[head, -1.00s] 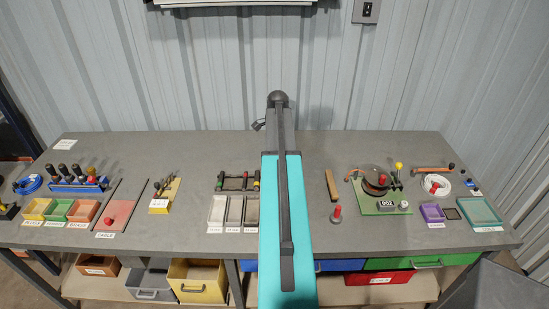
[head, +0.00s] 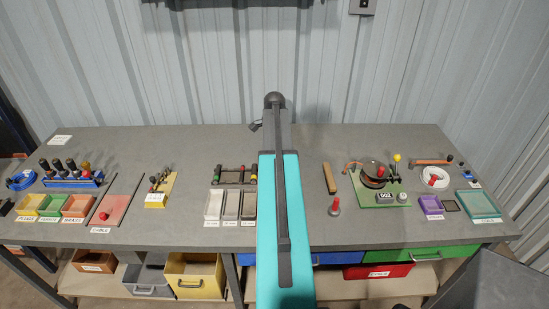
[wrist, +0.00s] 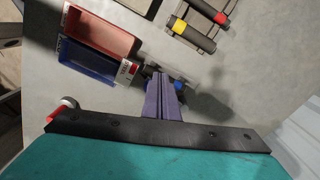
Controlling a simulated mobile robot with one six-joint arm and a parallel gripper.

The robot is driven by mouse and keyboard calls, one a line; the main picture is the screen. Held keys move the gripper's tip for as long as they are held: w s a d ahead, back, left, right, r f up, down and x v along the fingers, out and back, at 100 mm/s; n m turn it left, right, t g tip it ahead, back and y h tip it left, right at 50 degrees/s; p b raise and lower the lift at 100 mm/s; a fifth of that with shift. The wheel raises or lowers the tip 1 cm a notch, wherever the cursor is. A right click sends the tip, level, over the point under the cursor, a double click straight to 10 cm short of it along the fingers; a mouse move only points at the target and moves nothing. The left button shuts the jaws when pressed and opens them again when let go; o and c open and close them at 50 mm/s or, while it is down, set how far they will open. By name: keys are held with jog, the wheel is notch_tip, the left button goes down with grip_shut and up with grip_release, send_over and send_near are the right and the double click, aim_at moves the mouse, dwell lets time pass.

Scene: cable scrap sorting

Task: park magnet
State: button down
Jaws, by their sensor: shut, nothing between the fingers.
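A red-knobbed piece with a pale round base (head: 334,207) stands upright on the bench, right of my arm in the head view. It may be the magnet, but I cannot tell for sure. In the wrist view, my gripper (wrist: 163,83) shows as two purple fingers, shut with nothing between them. The fingertips are over a grey surface beside a labelled red tray (wrist: 103,32). A dark and blue object shows behind the fingertips, partly hidden by them. In the head view my arm hides the gripper.
In the wrist view, a blue tray (wrist: 88,62) adjoins the red one, and dark rollers (wrist: 190,33) with red and yellow ends lie beyond. In the head view, pale trays (head: 232,218) and a roller rack (head: 235,175) are left of my arm. A green-based fixture (head: 379,196) stands right.

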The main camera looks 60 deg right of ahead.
jog(key=shift+s+f+b, duration=0.1)
jog(key=shift+f+b, duration=0.95)
jog(key=shift+f, duration=0.95)
jog(key=shift+s+d+r, duration=0.1)
jog(key=shift+s+d, duration=0.25)
jog(key=shift+s, duration=0.4)
jog(key=shift+s+d, duration=0.4)
jog(key=shift+s, duration=0.35)
jog(key=shift+s+d+r, duration=0.1)
jog(key=shift+s+d, duration=0.25)
jog(key=shift+s, duration=0.4)
jog(key=shift+s+d, duration=0.7)
jog(key=shift+s, duration=0.15)
jog(key=shift+s+d, duration=0.55)
jog(key=shift+d, duration=0.25)
jog(key=shift+s+d, duration=0.5)
jog(key=shift+d, duration=0.3)
jog(key=shift+s+d, duration=0.2)
jog(key=shift+d, duration=0.65)
jog(key=shift+a, duration=0.55)
jog(key=shift+p, duration=0.3)
